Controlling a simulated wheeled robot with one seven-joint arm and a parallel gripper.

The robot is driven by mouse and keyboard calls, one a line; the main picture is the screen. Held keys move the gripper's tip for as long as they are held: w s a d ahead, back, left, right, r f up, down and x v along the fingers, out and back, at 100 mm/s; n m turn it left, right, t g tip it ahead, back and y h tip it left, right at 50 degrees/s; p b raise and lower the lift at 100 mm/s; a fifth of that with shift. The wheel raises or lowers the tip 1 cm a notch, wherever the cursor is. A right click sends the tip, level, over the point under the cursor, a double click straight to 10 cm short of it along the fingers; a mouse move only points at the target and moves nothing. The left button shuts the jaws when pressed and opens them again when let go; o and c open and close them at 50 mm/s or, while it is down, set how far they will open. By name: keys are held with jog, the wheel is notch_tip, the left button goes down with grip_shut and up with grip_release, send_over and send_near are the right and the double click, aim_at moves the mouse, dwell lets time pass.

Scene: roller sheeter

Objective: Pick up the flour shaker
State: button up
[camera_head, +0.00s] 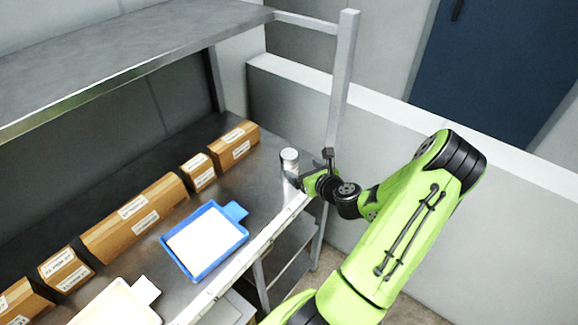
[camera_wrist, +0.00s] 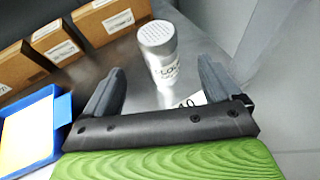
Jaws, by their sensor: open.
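The flour shaker (camera_head: 290,161) is a small silver-white cylinder with a perforated top. It stands upright on the metal table near its right end. In the wrist view the shaker (camera_wrist: 159,52) shows dark lettering on its side and stands ahead of my gripper, between the lines of the two fingers. My gripper (camera_head: 305,180) is at the table's front edge, just right of the shaker. In the wrist view my gripper (camera_wrist: 160,82) is open, with its grey fingers apart. I cannot tell whether either finger touches the shaker.
Several labelled cardboard boxes (camera_head: 135,218) line the back of the table. A blue tray (camera_head: 243,236) with a white sheet lies left of the shaker, and a cream tray (camera_head: 118,305) lies nearer. A metal post (camera_head: 343,85) rises close behind my gripper. A shelf (camera_head: 130,45) hangs above.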

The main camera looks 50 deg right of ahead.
aim_at(294, 164)
jog(key=x, duration=1)
jog(key=shift+a+f, duration=0.15)
jog(key=shift+f, duration=0.1)
jog(key=shift+s+r, duration=0.1)
jog(key=shift+s, duration=0.05)
jog(key=shift+c, duration=0.6)
jog(key=c, duration=1.1)
notch_tip(294, 164, up, 10)
jog(key=shift+p, duration=1.2)
